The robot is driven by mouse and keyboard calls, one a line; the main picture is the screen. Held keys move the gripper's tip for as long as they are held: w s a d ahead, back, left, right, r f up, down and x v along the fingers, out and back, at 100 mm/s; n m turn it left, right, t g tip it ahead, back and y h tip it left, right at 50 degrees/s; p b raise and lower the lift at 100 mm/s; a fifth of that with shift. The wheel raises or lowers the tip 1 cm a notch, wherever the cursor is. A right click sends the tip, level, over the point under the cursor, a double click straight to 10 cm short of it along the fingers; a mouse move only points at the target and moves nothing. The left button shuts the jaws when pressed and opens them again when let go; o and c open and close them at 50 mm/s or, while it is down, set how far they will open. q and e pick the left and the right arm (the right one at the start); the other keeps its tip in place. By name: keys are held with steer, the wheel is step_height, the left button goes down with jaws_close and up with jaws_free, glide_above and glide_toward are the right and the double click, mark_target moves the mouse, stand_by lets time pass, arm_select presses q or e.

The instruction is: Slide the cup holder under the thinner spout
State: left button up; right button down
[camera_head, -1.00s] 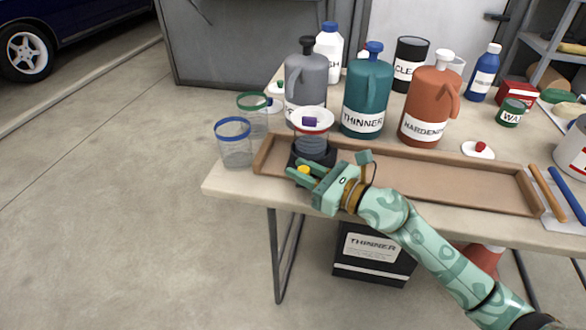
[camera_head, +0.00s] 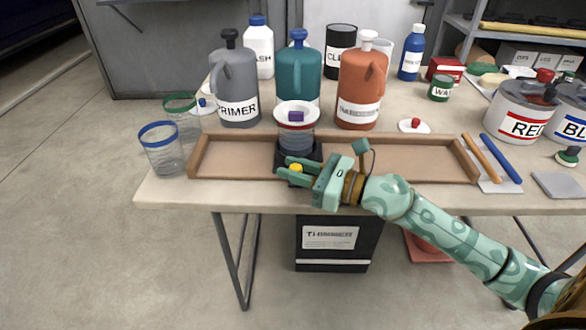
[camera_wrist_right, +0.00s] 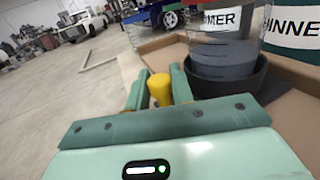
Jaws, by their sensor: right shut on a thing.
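The black cup holder (camera_head: 313,152) sits in the brown tray (camera_head: 230,160), in front of the teal THINNER jug (camera_head: 298,68). My right gripper (camera_head: 286,168) is shut on the holder's yellow knob (camera_head: 295,168) at the tray's front edge. In the right wrist view the knob (camera_wrist_right: 160,90) stands between the fingers, with the holder (camera_wrist_right: 228,82) right behind. My left gripper is out of view.
The grey PRIMER jug (camera_head: 235,75) and orange HARDENER jug (camera_head: 361,80) flank the teal one. The tray's right part (camera_head: 425,160) is clear.

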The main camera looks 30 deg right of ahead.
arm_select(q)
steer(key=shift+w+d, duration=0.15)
arm_select(e)
steer(key=c, duration=1.5)
jaws_free()
steer(key=shift+s+d+f, duration=0.15)
steer(key=shift+s+d, duration=0.05)
steer(key=shift+s, duration=0.1)
steer(key=v, duration=0.8)
steer(key=shift+b, duration=0.3)
arm_select(q)
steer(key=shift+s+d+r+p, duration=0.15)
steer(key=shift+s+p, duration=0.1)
steer(key=shift+p, duration=0.45)
arm_select(e)
steer(key=v, duration=0.7)
steer(key=shift+s+d, duration=0.2)
